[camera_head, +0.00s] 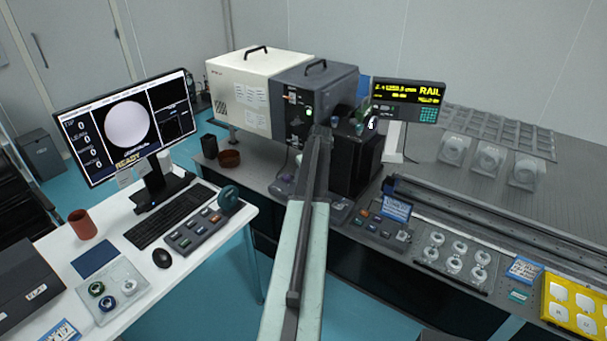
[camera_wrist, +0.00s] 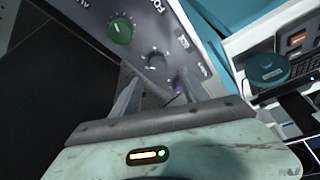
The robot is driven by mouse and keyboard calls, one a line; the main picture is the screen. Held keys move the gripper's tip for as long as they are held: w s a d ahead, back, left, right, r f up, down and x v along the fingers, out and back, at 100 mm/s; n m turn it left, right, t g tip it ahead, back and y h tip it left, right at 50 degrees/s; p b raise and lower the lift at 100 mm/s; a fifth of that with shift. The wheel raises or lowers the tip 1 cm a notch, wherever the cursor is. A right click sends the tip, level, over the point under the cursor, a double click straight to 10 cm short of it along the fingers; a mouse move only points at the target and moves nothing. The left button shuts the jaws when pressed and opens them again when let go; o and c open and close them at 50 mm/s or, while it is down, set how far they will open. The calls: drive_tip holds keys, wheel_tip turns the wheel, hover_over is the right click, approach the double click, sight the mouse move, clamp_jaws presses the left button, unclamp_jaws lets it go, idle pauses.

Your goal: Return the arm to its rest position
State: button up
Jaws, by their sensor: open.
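My arm (camera_head: 309,235) reaches from the bottom middle of the head view out toward the front of a dark grey instrument box (camera_head: 325,88). My gripper (camera_wrist: 157,95) shows in the wrist view with two grey fingers spread apart. It is open, and no held object shows between the fingers. Beyond the fingers is a grey panel with a green knob (camera_wrist: 120,28) and a dark knob (camera_wrist: 157,60). I cannot tell whether a fingertip touches the panel. In the head view the arm hides the fingers.
A black box (camera_head: 354,160) stands close right of the arm on the optical table. A rail (camera_head: 480,218) runs to the right. At left, a white desk (camera_head: 190,262) holds a monitor (camera_head: 126,128) and keyboard (camera_head: 170,214). Blue floor lies between desk and table.

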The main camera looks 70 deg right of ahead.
drive_tip(key=shift+v, duration=1)
